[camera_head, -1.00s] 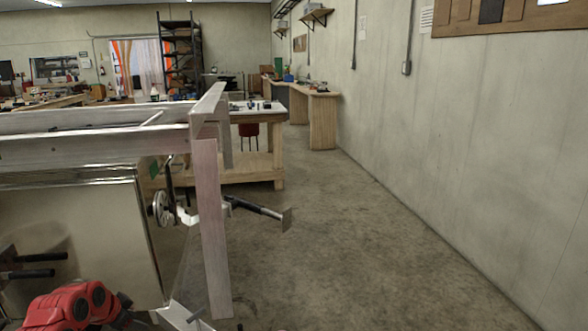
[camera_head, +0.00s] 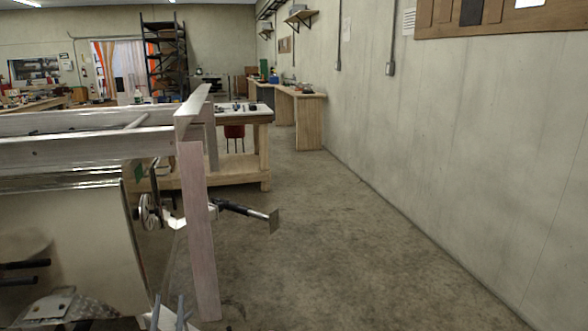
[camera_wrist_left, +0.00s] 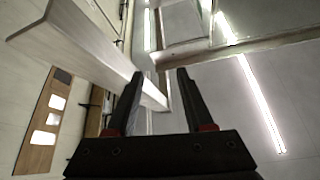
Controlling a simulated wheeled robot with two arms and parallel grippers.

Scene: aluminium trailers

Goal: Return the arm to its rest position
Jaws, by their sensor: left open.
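My left gripper (camera_head: 46,271) comes in at the left edge of the head view. Its two dark fingers lie one above the other, apart and pointing right, in front of the pale curved panel (camera_head: 85,225). In the left wrist view the left gripper (camera_wrist_left: 160,72) shows two black fingers spread wide with nothing held between them. A pale beam (camera_wrist_left: 90,45) runs close by, behind the left finger. Most of the left arm is outside the head view. My right gripper is not in view.
A pale frame of beams (camera_head: 85,146) with an upright post (camera_head: 199,235) stands close on the left. A metal bracket plate (camera_head: 58,304) is at the bottom left. A workbench (camera_head: 225,168) stands behind. The concrete floor (camera_head: 330,255) is clear up to the right wall (camera_head: 480,130).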

